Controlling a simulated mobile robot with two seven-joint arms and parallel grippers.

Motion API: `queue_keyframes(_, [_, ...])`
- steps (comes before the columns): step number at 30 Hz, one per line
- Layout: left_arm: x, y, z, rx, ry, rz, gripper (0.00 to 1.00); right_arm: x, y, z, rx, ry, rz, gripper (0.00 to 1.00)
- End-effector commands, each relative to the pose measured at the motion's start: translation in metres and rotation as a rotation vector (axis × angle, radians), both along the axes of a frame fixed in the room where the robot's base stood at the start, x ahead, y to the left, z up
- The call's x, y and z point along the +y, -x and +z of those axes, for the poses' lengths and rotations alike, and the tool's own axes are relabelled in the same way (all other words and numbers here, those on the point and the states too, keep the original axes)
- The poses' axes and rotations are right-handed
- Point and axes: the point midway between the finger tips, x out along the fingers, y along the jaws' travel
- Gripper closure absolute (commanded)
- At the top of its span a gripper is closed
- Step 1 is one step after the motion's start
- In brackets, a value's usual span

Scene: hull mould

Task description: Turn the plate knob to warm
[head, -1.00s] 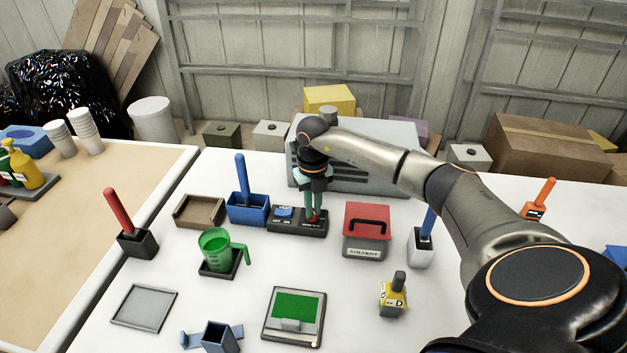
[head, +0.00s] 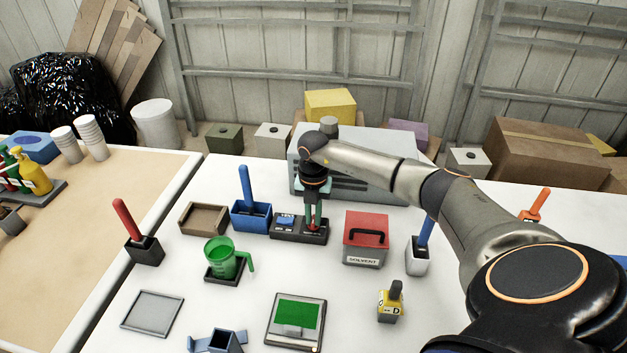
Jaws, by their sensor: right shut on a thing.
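A black control box (head: 288,236) stands on the white table, in front of a large grey slotted housing (head: 375,147). It has a blue button (head: 286,221) on its left and a red knob (head: 312,225) on its right. My right gripper (head: 313,222) points straight down over the right part of the box, its fingers shut on the knob. The fingers hide much of the knob, and its pointer and marks are too small to read. My left gripper is not in view.
A blue bin with a blue-handled tool (head: 249,214) stands left of the box, and a red-lidded solvent container (head: 365,240) stands to its right. A green jug (head: 220,258) and a green-screened device (head: 296,318) are nearer. White table between them is free.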

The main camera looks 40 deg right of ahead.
Motion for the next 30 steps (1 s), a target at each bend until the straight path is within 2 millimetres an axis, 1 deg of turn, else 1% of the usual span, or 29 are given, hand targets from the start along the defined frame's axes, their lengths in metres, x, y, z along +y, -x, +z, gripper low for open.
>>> queue_keyframes(12, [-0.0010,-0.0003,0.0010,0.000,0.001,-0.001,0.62,-0.0011,-0.0012,0.0011,-0.005,0.001,-0.010,1.00])
queue_keyframes(13, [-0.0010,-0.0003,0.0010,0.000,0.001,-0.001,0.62,-0.0011,-0.0012,0.0011,-0.005,0.001,-0.010,0.83])
queue_keyframes(20, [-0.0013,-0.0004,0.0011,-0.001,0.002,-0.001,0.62,-0.0006,-0.0006,0.0006,-0.002,0.001,-0.008,0.57])
queue_keyframes(27, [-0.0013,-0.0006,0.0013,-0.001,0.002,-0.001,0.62,-0.0003,-0.0004,0.0006,-0.001,0.000,-0.007,0.56])
queue_keyframes(30, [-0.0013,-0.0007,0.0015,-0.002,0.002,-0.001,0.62,-0.0003,-0.0008,0.0057,-0.002,0.001,-0.006,0.56])
